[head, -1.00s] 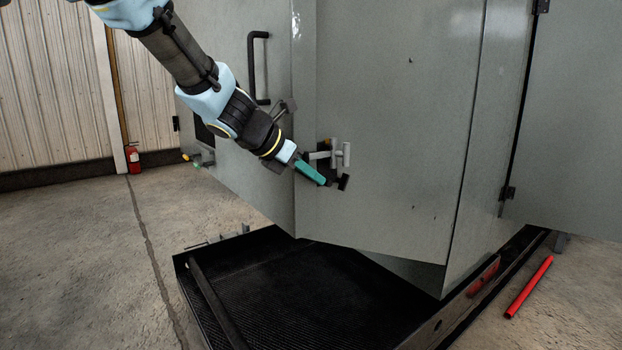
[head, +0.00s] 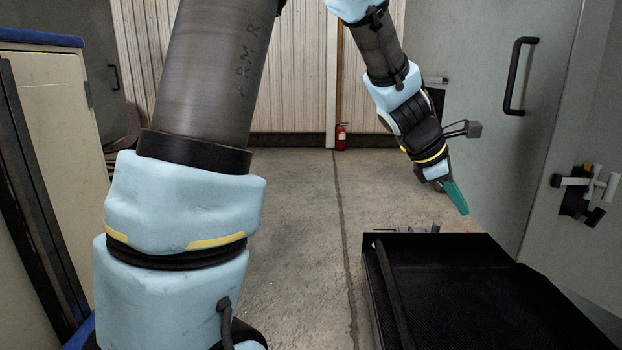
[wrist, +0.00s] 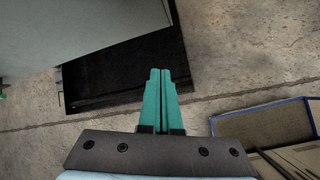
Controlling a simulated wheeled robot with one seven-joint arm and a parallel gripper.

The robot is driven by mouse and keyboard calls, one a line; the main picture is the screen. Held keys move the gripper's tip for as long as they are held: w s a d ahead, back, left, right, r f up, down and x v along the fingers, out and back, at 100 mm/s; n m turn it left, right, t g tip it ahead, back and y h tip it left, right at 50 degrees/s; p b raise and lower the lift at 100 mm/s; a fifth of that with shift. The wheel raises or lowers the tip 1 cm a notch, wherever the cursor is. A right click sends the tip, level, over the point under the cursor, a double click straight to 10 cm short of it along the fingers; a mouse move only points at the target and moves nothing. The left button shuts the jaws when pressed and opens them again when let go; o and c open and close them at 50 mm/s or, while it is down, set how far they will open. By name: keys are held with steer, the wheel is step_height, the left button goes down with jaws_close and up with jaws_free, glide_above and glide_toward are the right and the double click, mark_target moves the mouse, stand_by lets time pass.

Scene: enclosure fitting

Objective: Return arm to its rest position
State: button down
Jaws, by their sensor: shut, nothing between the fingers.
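My gripper (head: 457,197) has teal fingers and hangs at the end of my blue and black arm, pointing down and to the right in the head view. A large upper section of my arm fills the left middle of the head view and hides part of the floor.
The grey enclosure (head: 470,100) with a black handle (head: 517,77) and a latch (head: 584,190) stands at the right. The black ribbed tray (head: 440,242) lies at its foot. A beige cabinet (head: 55,130) is at the left. A fire extinguisher (head: 341,137) stands by the back wall. Bare floor lies between.

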steer(key=s+a+f+m+y, duration=0.1)
steer(key=a+f+m, duration=0.3)
steer(key=a, duration=0.8)
steer(key=s+a+f+m+y+b, duration=0.1)
steer(key=a+f+m+y, duration=0.2)
steer(key=a, duration=1)
steer(key=s+a+f+m+t+y+b, duration=0.1)
steer(key=s+a+f+m+y, duration=0.1)
steer(key=a+m, duration=0.5)
steer(key=a+f+y, duration=0.1)
steer(key=a+f, duration=0.1)
steer(key=a, duration=0.3)
steer(key=shift+a+f, duration=0.25)
steer(key=shift+f, duration=0.05)
